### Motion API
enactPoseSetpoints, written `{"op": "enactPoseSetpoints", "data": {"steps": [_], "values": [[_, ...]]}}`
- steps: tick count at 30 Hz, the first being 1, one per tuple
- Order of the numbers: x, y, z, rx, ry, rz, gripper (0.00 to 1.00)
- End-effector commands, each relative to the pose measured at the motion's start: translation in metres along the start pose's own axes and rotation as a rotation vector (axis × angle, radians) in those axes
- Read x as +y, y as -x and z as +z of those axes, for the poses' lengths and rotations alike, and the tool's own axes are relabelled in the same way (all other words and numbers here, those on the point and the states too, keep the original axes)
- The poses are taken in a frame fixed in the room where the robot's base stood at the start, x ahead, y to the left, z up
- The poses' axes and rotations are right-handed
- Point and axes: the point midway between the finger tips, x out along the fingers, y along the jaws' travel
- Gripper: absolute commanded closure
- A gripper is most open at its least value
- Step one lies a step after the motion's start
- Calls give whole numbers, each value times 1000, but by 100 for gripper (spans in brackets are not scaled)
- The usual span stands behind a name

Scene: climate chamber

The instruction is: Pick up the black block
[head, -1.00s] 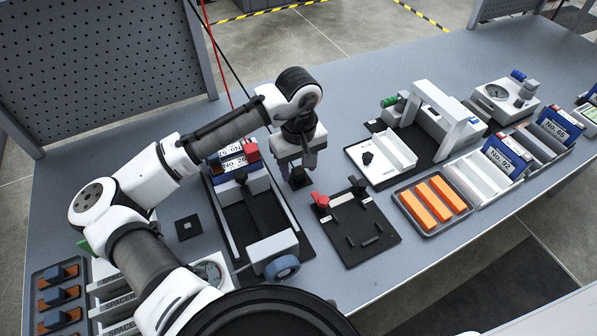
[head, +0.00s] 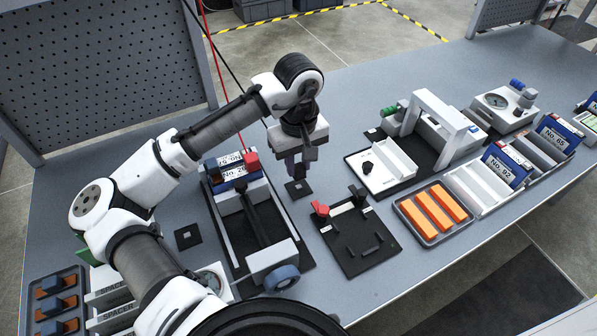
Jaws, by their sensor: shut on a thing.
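My gripper (head: 299,166) hangs fingers-down over the bench, to the right of the long black fixture. It is shut on a small dark block, which I take to be the black block (head: 291,167). The fingers partly hide the block and its exact outline is hard to tell. The block is held above a small black square pad (head: 299,189) with a pale centre, and looks clear of it.
A long fixture with a grey rail (head: 225,232) stands to the left. A black plate with a red clamp (head: 320,209) lies in front. A white gantry fixture (head: 440,113) and a tray of orange bars (head: 425,234) are to the right. Another square pad (head: 187,236) lies left.

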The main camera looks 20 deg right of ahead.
Motion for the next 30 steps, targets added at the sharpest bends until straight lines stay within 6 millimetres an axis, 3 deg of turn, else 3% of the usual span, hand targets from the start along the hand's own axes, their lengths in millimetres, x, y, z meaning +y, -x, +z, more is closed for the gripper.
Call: {"op": "enactPoseSetpoints", "data": {"steps": [9,15,22,30], "values": [[0,85,-1,5,-1,-1,98],[0,124,0,4,-1,-2,98],[0,150,0,2,0,-1,98],[0,157,0,-1,-1,0,98]]}}
